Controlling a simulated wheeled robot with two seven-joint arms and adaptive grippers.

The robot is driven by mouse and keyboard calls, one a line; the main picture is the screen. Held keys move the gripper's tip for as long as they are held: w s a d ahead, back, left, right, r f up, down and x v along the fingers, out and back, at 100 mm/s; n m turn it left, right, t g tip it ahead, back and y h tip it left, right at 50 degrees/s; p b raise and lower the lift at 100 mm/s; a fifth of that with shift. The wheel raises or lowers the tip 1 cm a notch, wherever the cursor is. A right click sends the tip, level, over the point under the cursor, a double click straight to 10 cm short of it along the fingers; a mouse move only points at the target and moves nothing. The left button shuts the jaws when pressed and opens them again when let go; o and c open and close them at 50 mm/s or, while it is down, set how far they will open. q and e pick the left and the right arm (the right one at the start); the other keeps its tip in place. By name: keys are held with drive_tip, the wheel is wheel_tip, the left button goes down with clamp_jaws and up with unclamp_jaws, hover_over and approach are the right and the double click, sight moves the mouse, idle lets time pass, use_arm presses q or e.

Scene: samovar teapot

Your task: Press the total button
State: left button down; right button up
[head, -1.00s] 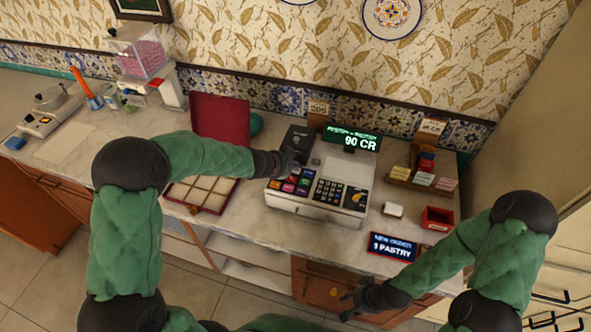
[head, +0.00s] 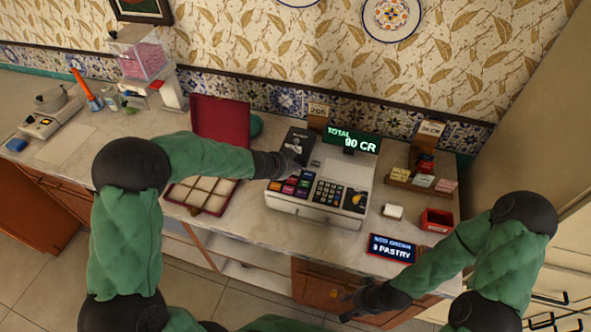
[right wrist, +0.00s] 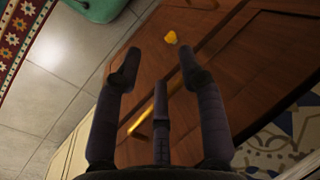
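The cash register (head: 320,197) stands on the counter in the middle of the head view, with coloured keys (head: 290,187) at its left and a dark number pad (head: 328,192) beside them. Its green display (head: 351,139) reads TOTAL 90 CR. My left gripper (head: 284,165) is just above the left part of the register, near the coloured keys; whether its fingers touch a key or are closed is too small to tell. My right gripper (head: 347,306) hangs in front of the counter's lower cabinet. In the right wrist view it is open and empty (right wrist: 155,70).
An order screen (head: 392,248) reading 3 PASTRY stands at the counter's front edge. A red box (head: 436,219) and a white block (head: 392,211) lie right of the register. An open red case (head: 219,125) with compartments is at its left. A scale (head: 45,118) stands far left.

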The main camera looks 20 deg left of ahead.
sight(294, 173)
use_arm(q)
drive_tip(key=shift+r, duration=0.3)
drive_tip(key=shift+r, duration=0.1)
wheel_tip(294, 173, up, 5)
drive_tip(key=p, duration=0.5)
idle(0.4)
idle(0.5)
